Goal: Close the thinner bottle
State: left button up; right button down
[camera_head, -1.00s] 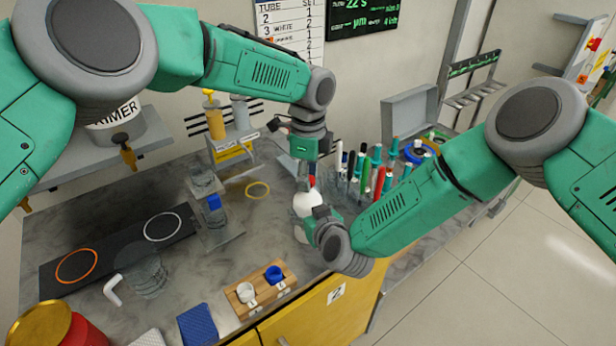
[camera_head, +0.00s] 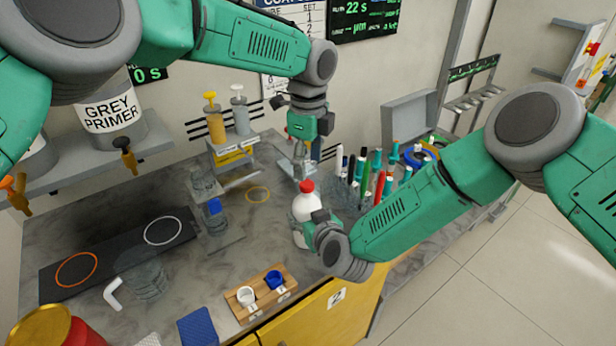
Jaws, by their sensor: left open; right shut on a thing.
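The thinner bottle, a white bottle (camera_head: 303,209), stands upright near the front edge of the bench. A red cap (camera_head: 307,186) sits on its top; I cannot tell how tightly it is screwed on. My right gripper (camera_head: 312,230) is shut on the bottle's lower front side and partly hides it. My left gripper (camera_head: 301,158) is open and empty, pointing down above and slightly behind the cap, apart from it.
A rack of coloured rods (camera_head: 370,175) stands right of the bottle. A wooden block (camera_head: 262,293) with a white and a blue cup is at the front. A blue-capped jar (camera_head: 215,215), a glass beaker (camera_head: 146,278) and a black mat (camera_head: 115,250) lie to the left.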

pick_arm(q)
notch_tip(320, 180, up, 7)
pick_arm(e)
jog(key=shift+d, duration=0.1)
pick_arm(q)
jog(key=shift+f, duration=0.1)
jog(key=shift+w, duration=0.1)
pick_arm(e)
jog(key=c, duration=0.5)
grip_release()
jog(key=v, duration=1.1)
jog(key=shift+s+d, duration=0.2)
jog(key=shift+s, duration=0.15)
pick_arm(q)
jog(key=shift+f, duration=0.1)
